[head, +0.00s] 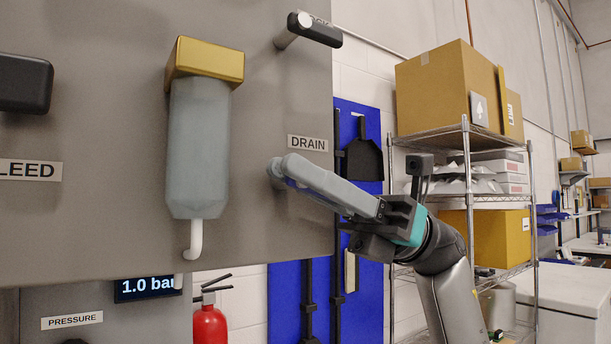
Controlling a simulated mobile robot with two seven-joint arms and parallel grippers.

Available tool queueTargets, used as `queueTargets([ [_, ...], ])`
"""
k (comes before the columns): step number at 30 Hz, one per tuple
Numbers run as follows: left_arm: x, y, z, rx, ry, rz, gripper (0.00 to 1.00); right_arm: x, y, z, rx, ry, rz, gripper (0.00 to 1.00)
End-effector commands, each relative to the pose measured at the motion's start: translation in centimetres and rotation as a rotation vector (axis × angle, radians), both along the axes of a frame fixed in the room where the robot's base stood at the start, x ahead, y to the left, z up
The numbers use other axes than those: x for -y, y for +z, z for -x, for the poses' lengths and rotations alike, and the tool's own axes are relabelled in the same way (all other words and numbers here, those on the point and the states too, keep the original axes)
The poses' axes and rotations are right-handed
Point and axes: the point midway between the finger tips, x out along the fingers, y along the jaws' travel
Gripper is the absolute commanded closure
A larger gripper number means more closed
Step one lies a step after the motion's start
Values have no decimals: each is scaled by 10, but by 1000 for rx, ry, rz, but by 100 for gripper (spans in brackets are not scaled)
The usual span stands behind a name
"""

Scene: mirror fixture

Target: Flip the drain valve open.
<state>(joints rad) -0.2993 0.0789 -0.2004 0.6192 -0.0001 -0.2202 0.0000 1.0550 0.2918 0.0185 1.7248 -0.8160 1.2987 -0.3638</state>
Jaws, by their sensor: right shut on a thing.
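The drain valve's pale grey lever (325,184) sticks out from the grey panel, just below the DRAIN label (308,143). It runs from its pivot on the panel to the right and slightly down. My right gripper (382,213) is shut on the outer end of this lever, and its fingers hide the lever's tip. My left gripper is not in view.
A clear bowl with a brass-coloured top (205,65) hangs on the panel left of the lever. Black handles sit above (315,30) and at far left (22,84). A display (148,287) reads 1.0 bar. A wire shelf (465,135) with boxes stands behind my right arm.

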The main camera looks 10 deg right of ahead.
Motion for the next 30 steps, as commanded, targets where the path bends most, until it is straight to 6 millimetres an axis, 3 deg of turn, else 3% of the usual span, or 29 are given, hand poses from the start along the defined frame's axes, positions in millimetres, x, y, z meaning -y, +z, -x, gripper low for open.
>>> queueTargets([
  [5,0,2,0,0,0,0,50,0,1,0,6,-1,18,100],
  [15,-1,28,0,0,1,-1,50,0,5,0,84,-3,232,100],
  [27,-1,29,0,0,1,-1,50,0,2,0,96,-1,264,100],
  [28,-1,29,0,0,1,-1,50,0,2,0,96,-1,264,84],
  [30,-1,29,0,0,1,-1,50,0,2,0,97,0,264,76],
])
